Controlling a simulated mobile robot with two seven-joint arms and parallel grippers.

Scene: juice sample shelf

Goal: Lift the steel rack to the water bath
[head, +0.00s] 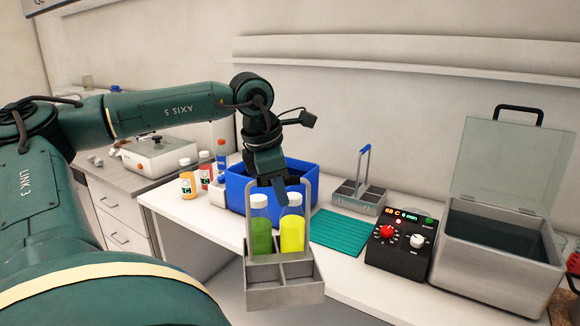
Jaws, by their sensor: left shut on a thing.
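My left gripper (276,186) is shut on the upright handle of a steel rack (284,294). The rack hangs upright in front of the table, clear of the tabletop. Its compartments hold a bottle with dark green juice (260,232) and a bottle with bright yellow juice (291,230); the front compartments look empty. The water bath (496,256) stands at the right of the table with its clear lid (511,165) raised and dark water inside. My right gripper is not in view.
A black control box (397,252) stands left of the bath, beside a green mat (339,233). Behind are a second rack with a blue handle (358,192) and a blue crate (237,188). Several small bottles stand at the left. A wall shelf (400,62) runs above.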

